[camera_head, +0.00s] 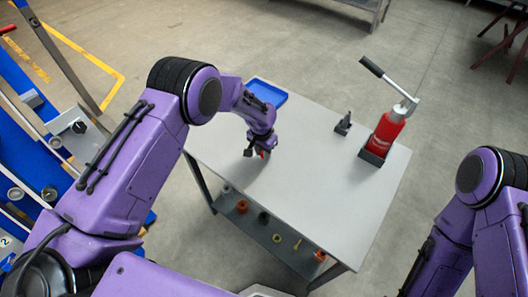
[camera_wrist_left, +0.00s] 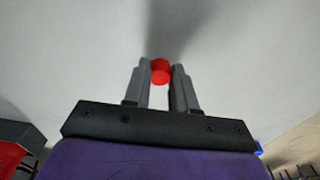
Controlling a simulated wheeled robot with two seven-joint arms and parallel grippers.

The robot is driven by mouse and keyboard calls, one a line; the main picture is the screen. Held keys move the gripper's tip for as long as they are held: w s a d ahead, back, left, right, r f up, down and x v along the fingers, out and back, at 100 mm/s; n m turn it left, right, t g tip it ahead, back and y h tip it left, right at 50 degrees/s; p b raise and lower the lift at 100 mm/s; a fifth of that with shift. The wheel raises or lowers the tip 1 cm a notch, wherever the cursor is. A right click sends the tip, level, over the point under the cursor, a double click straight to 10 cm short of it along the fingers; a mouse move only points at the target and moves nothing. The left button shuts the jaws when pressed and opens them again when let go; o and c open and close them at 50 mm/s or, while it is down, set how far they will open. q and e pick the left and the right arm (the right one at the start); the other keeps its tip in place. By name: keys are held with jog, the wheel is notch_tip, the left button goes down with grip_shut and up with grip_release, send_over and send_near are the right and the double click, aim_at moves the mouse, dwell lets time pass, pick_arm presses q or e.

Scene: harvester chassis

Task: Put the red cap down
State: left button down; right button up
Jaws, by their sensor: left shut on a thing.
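The red cap (camera_wrist_left: 160,71) is held between the two grey fingertips of my left gripper (camera_wrist_left: 160,80) in the left wrist view. In the head view the left gripper (camera_head: 257,152) points down over the left part of the grey table (camera_head: 320,170), and a bit of the red cap (camera_head: 263,154) shows at its fingers. I cannot tell whether the cap touches the tabletop. My right arm shows at the right edge of the head view, but its gripper is out of view.
A red bottle (camera_head: 386,132) with a lever pump stands in a dark holder at the table's right. A small dark bracket (camera_head: 343,124) is beside it. A blue tray (camera_head: 266,92) lies at the back left corner. A lower shelf (camera_head: 285,247) holds several small parts. The table's middle is clear.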

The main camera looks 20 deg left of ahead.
aim_at(262, 155)
pick_arm(q)
jog(key=shift+f, duration=0.75)
jog(key=c, duration=0.9)
grip_release()
jog(key=r, duration=0.4)
jog(key=r+b, duration=0.1)
jog(key=r, duration=0.3)
jog(key=r+b, duration=0.1)
jog(key=r, duration=0.3)
jog(key=shift+s+a, duration=0.15)
jog(key=shift+s, duration=0.25)
